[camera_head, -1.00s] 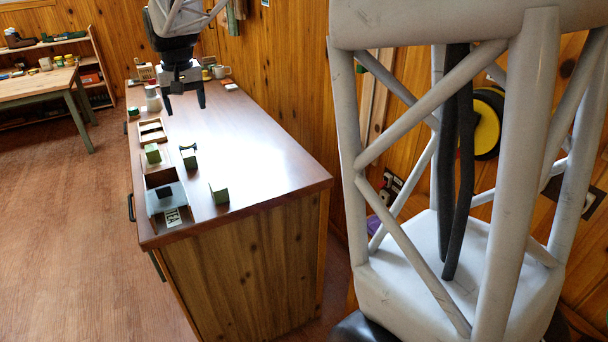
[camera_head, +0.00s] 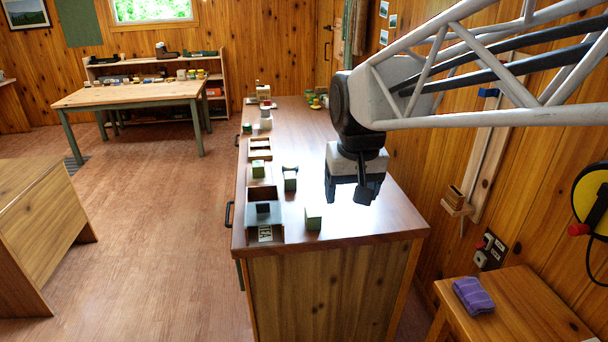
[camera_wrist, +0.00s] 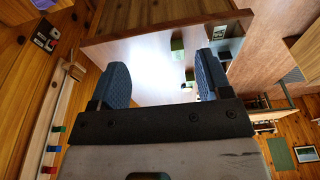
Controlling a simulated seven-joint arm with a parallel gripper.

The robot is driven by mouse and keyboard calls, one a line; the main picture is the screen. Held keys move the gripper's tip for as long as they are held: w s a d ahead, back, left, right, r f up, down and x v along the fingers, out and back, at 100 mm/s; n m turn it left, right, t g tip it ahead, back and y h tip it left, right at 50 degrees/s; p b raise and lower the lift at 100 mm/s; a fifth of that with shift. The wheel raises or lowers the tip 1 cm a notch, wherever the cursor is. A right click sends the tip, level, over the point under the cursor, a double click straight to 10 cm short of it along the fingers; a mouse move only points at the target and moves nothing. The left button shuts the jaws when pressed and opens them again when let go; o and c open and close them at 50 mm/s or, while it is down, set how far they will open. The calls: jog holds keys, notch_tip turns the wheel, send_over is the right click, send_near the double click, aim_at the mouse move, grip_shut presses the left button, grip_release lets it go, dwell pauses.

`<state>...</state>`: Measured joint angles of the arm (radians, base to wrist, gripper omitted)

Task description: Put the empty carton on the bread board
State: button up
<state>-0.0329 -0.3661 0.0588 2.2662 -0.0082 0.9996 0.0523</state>
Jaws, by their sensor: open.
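My gripper (camera_head: 352,188) is open and empty, pointing down above the right part of the brown counter (camera_head: 345,225). Its two fingers show in the wrist view (camera_wrist: 163,82). Several green cartons stand on the counter to its left. One plain green carton (camera_head: 313,218) is near the front edge, one with a dark, uneven top (camera_head: 290,179) stands behind it, and one (camera_head: 258,169) is further left. Which of them is empty is hard to tell. In the wrist view a green carton (camera_wrist: 177,47) shows between the fingers, apart from them. I cannot clearly pick out the bread board.
A dark tray (camera_head: 249,218) with a TEA label (camera_head: 265,233) sits at the counter's front left corner. A wooden box (camera_head: 260,146) and a white jar (camera_head: 266,122) stand further back along the left edge. The counter's middle is clear. A stool (camera_head: 520,310) holds a purple cloth (camera_head: 473,295).

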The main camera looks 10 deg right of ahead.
jog(key=s+d+f, duration=0.1)
jog(key=s+f, duration=0.2)
jog(key=s, duration=0.5)
jog(key=s+f, duration=0.4)
jog(key=s, duration=0.3)
jog(key=shift+s+d, duration=0.35)
jog(key=shift+d, duration=0.05)
